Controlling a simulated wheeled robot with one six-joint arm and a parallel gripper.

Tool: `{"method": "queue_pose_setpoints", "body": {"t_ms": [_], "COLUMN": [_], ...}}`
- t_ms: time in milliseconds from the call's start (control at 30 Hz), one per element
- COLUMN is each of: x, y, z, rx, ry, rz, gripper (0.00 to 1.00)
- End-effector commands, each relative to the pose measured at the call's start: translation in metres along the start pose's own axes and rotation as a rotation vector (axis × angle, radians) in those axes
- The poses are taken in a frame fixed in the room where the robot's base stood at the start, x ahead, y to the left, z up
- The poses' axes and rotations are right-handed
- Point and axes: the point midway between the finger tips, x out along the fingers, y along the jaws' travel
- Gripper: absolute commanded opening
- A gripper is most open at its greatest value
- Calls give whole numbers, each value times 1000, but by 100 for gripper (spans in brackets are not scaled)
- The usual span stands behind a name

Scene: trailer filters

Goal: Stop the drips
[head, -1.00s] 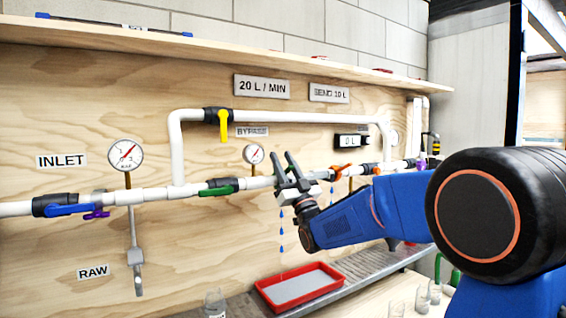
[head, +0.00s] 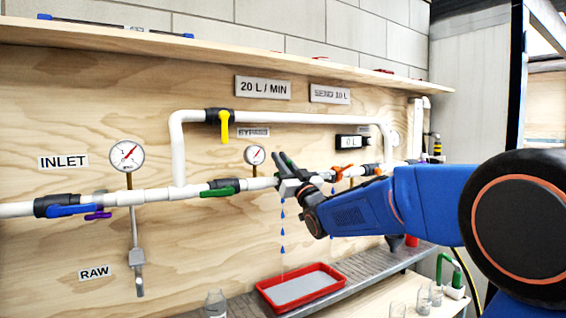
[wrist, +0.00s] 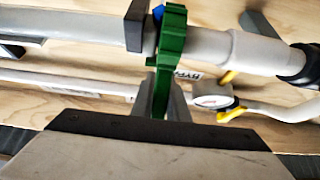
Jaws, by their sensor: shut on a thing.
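My gripper (head: 284,172) is at the white pipe, right of the green-handled valve (head: 220,190). In the wrist view its jaws (wrist: 161,98) are shut on the tab of a green ring (wrist: 172,42) around the pipe. In the head view my gripper hides this ring. Blue drops (head: 282,232) fall in a line from just under my gripper toward a red tray (head: 338,286) on the bench. Another blue drop (head: 332,190) hangs below the pipe further right, near the orange handle (head: 348,172).
A blue-handled valve (head: 70,210) and a purple handle (head: 98,215) are at left. The yellow-handled valve (head: 224,125) is on the upper bypass pipe. A small gauge (head: 254,155) stands close beside my gripper. Glass jars (head: 215,303) stand on the bench.

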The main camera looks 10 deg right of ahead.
Motion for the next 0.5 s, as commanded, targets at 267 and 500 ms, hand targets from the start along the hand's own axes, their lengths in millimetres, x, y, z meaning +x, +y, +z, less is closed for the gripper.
{"method": "queue_pose_setpoints", "body": {"t_ms": [267, 500], "x": [11, 15], "y": [-1, 0], "z": [3, 7], "rx": [0, 0], "ry": [-149, -231], "rz": [-2, 1], "gripper": [0, 0]}}
